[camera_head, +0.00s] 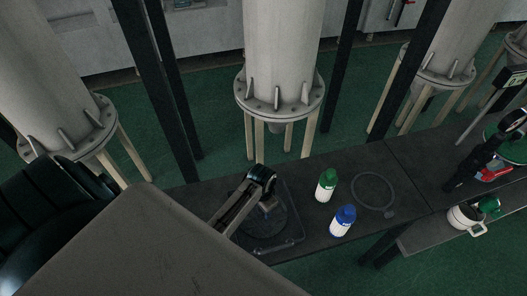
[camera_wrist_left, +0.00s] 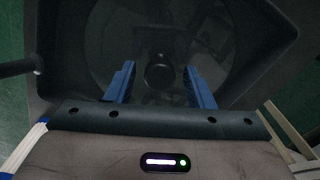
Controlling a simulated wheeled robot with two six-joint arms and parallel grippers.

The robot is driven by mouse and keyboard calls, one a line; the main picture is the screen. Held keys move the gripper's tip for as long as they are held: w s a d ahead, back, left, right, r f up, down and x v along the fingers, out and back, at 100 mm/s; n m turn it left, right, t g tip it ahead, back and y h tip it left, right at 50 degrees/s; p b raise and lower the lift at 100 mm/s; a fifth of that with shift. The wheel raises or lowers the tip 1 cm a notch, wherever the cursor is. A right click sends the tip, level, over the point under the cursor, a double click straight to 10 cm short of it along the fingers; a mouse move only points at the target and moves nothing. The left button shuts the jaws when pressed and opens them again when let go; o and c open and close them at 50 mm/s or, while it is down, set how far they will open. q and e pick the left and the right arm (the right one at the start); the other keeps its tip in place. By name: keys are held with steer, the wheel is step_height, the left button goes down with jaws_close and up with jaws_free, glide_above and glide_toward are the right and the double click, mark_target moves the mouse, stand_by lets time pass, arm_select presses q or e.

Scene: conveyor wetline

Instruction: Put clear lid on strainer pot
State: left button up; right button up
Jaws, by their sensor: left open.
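The clear lid is a see-through disc with a dark round knob (camera_wrist_left: 159,73), lying in a dark tray (camera_wrist_left: 62,45). My left gripper (camera_head: 268,206) is over this tray in the head view. In the left wrist view its blue fingers (camera_wrist_left: 160,84) are open, one on each side of the knob; whether they touch it I cannot tell. In the head view the arm and gripper partly hide the lid (camera_head: 262,224). A white pot (camera_head: 461,217) with a side handle, likely the strainer pot, stands at the right, with something green at its rim.
A green-capped bottle (camera_head: 326,186) and a blue-capped bottle (camera_head: 342,221) stand right of the tray. A thin ring (camera_head: 373,191) lies on the dark bench beyond them. A black device (camera_head: 480,160) and a red item (camera_head: 494,173) are near the pot. Bare bench lies between ring and device.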

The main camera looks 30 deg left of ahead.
arm_select(q)
steer(key=c, duration=0.8)
steer(key=shift+r, duration=0.1)
steer(key=shift+r, duration=0.15)
steer(key=shift+r+p, duration=0.55)
steer(key=shift+p, duration=0.05)
steer(key=shift+r, duration=0.3)
steer(key=shift+r, duration=0.35)
steer(key=shift+r, duration=0.1)
